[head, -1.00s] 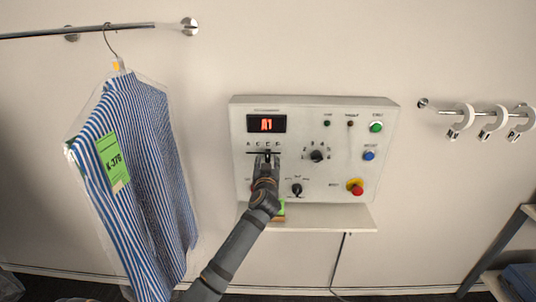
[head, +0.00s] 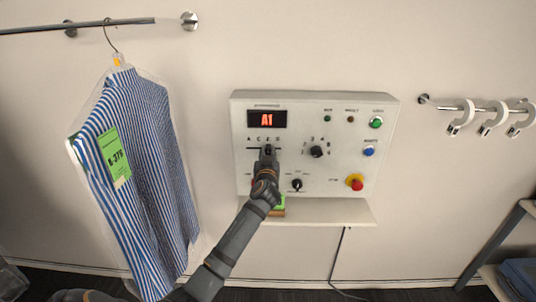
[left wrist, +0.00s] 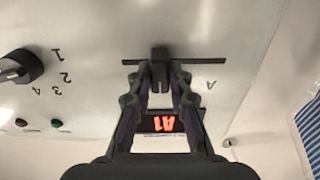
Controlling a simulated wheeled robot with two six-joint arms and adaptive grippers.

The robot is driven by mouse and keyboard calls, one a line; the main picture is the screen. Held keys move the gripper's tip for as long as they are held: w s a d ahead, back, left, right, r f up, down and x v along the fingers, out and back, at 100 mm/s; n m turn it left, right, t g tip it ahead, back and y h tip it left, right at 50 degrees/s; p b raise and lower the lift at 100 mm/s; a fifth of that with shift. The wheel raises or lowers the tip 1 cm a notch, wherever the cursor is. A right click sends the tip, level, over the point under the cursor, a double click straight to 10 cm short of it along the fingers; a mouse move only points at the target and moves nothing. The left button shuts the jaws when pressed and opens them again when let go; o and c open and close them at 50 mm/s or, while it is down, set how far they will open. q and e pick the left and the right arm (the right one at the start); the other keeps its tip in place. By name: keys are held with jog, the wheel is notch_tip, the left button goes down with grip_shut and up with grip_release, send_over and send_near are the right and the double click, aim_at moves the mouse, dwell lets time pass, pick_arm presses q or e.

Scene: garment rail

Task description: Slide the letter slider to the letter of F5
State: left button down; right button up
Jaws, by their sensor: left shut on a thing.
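The grey control panel (head: 315,185) hangs on the wall with a red display (head: 266,119) reading A1. Below it is a row of letters starting with A, over a horizontal slot. My left gripper (head: 268,152) is at this slot and covers the letter slider in the head view. In the left wrist view, which is upside down, my left gripper (left wrist: 160,82) is shut on the dark letter slider (left wrist: 160,54). The slider stands past the slot's middle, away from the A (left wrist: 211,85); the fingers hide the other letters. My right gripper is not in view.
A numbered black knob (head: 317,152) sits right of the slot. Green (head: 376,123), blue (head: 369,151) and red (head: 355,182) buttons line the panel's right. A shelf (head: 340,213) juts out below. A bagged striped shirt (head: 150,170) hangs at the left.

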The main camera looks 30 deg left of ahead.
aim_at(279, 147)
pick_arm(q)
jog(key=d+b, duration=0.1)
jog(key=w+b, duration=0.1)
jog(key=d, duration=0.1)
jog(key=shift+w+d+f+b, duration=0.25)
jog(key=shift+w+d+b, duration=0.1)
jog(key=shift+b, duration=0.05)
jog(key=shift+w+d+r, duration=0.15)
jog(key=shift+d, duration=0.15)
jog(key=shift+a+r, duration=0.1)
jog(key=shift+a, duration=0.05)
jog(key=c, duration=1.5)
grip_release()
jog(key=shift+o, duration=1.4)
jog(key=shift+w+d, duration=0.1)
jog(key=shift+d, duration=0.2)
jog(key=shift+a, duration=0.1)
